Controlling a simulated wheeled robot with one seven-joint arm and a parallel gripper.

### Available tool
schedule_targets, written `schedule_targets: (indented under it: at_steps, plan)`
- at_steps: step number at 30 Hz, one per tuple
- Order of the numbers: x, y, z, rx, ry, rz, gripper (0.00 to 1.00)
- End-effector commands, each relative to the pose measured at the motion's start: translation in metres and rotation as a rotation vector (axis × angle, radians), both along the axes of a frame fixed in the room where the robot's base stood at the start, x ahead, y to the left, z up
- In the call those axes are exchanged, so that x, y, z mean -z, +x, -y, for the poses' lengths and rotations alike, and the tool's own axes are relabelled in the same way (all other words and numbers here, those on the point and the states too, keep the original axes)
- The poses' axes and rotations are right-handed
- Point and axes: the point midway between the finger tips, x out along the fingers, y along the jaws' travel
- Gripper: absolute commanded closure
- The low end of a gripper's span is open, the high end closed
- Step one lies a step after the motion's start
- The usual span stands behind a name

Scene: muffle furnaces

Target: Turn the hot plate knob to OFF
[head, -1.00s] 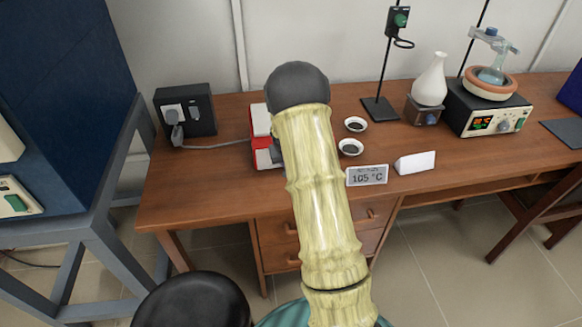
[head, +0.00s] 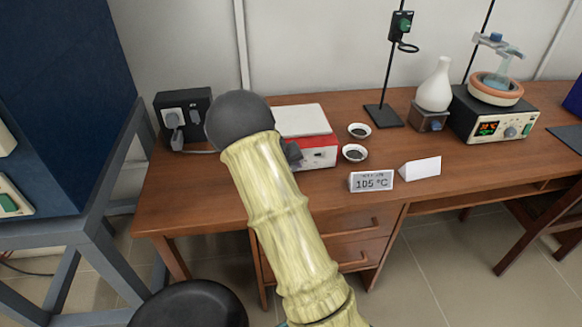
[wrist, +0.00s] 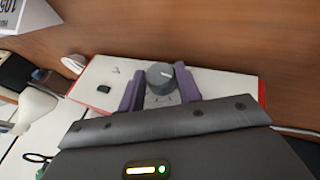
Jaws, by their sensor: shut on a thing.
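The hot plate (head: 303,120) is a red and white box with a pale flat top, standing on the wooden desk behind my arm. Its white front panel (wrist: 103,82) fills the middle of the wrist view. The round grey knob (wrist: 160,73) has a pale pointer line and sits between the two purple fingers of my gripper (wrist: 158,84), which is shut on it. The marks by the knob are too small to read. In the head view my arm hides the knob and most of the gripper.
A "105 °C" display (head: 371,181) and a blank white card (head: 419,168) stand near the desk's front edge. Two small dishes (head: 354,152) lie right of the hot plate. A socket box (head: 184,118) is left, with a cable. A stand (head: 383,114) and flask (head: 435,86) are farther right.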

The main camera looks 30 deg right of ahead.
Motion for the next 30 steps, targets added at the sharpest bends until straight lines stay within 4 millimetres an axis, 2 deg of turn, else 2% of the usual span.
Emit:
schedule_targets:
  at_steps: [4, 5, 8, 20, 26, 30]
  plan:
    - [0.000, 0.000, 0.001, 0.000, -0.001, -0.001, 0.89]
    - [0.000, 0.000, 0.001, 0.000, -0.001, -0.001, 0.62]
    - [0.000, 0.000, 0.000, 0.000, 0.000, -0.001, 0.44]
    - [-0.005, -0.001, -0.003, -0.001, 0.001, 0.000, 0.44]
    - [-0.029, -0.008, -0.016, -0.002, 0.001, 0.001, 0.44]
    - [-0.052, -0.015, -0.030, -0.003, 0.002, 0.002, 0.44]
